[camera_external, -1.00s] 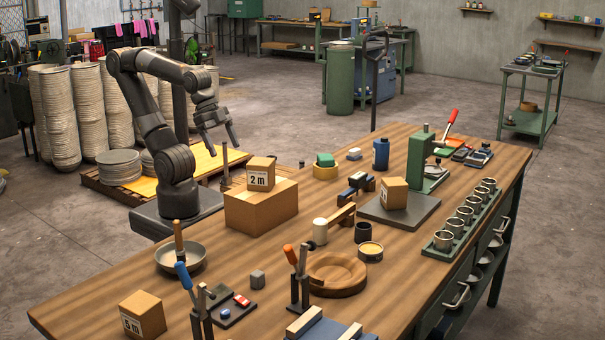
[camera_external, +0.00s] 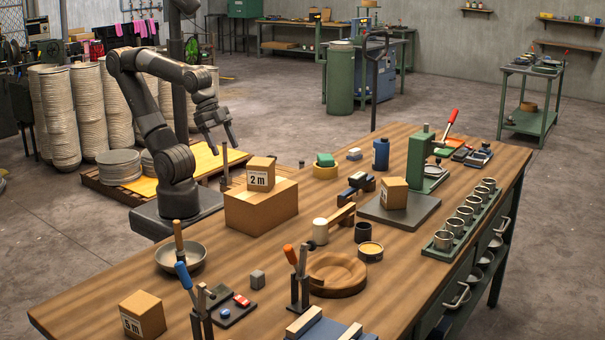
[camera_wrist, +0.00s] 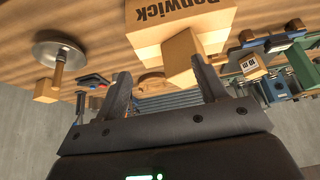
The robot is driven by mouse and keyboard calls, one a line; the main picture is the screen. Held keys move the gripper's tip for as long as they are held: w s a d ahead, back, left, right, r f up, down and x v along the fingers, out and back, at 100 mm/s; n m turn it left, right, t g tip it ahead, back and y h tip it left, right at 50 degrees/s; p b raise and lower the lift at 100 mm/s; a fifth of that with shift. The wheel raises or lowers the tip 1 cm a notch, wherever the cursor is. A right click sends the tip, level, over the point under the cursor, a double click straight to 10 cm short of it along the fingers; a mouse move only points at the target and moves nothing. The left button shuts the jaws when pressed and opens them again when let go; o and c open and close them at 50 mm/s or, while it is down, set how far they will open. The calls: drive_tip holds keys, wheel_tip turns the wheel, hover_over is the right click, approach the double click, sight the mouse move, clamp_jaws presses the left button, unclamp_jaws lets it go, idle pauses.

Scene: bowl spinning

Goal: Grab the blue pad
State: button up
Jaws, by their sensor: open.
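My gripper (camera_external: 223,146) hangs open and empty above the left rear side of the workbench, behind the cardboard boxes. In the wrist view its two fingers (camera_wrist: 160,70) are spread with nothing gripped between them. A small pale block with a bluish lower part (camera_external: 354,154) lies near the bench's far edge, well to the right of my gripper. It may be the blue pad, but it is too small to be sure. A green pad on a yellow base (camera_external: 325,165) stands to its left. My gripper touches neither.
A large box (camera_external: 262,208) bears a smaller "2 m" box (camera_external: 260,174) nearest my gripper. A blue bottle (camera_external: 381,154) and a green upright block (camera_external: 414,160) stand right of the pale block. A pan (camera_external: 188,261) and clamps stand in front. Bare wood shows between these things.

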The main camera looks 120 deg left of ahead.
drive_tip(key=w+a+r+m+g+y, duration=0.1)
drive_tip(key=w+a+m+y, duration=0.1)
drive_tip(key=w+a+m, duration=0.55)
drive_tip(key=w+a+r+m+g+y, duration=0.1)
drive_tip(key=w+a+m+g+y, duration=0.1)
drive_tip(key=w+a, duration=0.95)
drive_tip(key=m+g, duration=0.2)
drive_tip(key=m, duration=0.8)
approach(355, 150)
drive_tip(key=x, duration=0.3)
drive_tip(key=s+x, duration=0.1)
drive_tip(key=x, duration=0.1)
drive_tip(key=shift+f, duration=0.2)
drive_tip(key=shift+y, duration=0.3)
drive_tip(key=shift+w+x, duration=0.15)
drive_tip(key=shift+x, duration=1.2)
drive_tip(key=shift+w+x, duration=0.15)
drive_tip(key=shift+x, duration=1.15)
drive_tip(key=shift+c, duration=0.3)
